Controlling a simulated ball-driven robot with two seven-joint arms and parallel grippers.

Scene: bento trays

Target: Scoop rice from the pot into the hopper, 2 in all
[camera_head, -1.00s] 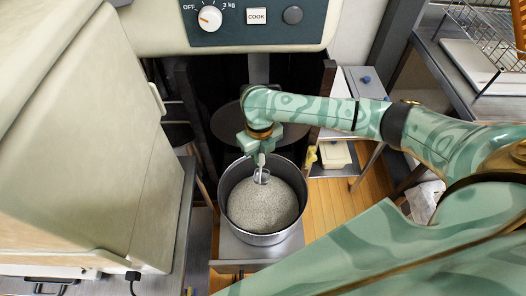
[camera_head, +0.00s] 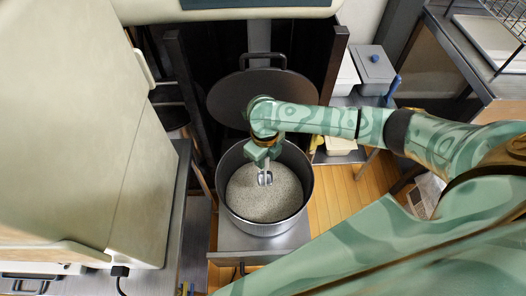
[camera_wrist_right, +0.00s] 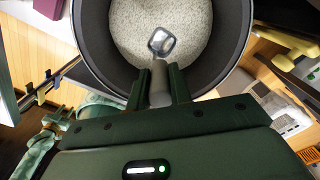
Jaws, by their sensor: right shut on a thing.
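The pot (camera_head: 308,190) is a round metal vessel on a steel stand, filled with pale rice (camera_head: 262,202). Its rim also shows in the right wrist view (camera_wrist_right: 243,30). My right gripper (camera_head: 264,160) is over the pot, shut on the handle of a metal scoop (camera_head: 265,179). In the right wrist view the scoop (camera_wrist_right: 161,42) points away from my fingers (camera_wrist_right: 159,90), its head over the rice. I cannot tell whether the scoop touches the rice or holds any. My left gripper is not in view. I cannot make out the hopper for certain.
A dark round lid (camera_head: 235,95) with a handle stands behind the pot. A large beige cabinet (camera_head: 70,110) fills the left side. Grey lidded containers (camera_head: 373,68) stand at the right behind my arm. Wooden floor (camera_head: 335,205) shows right of the pot.

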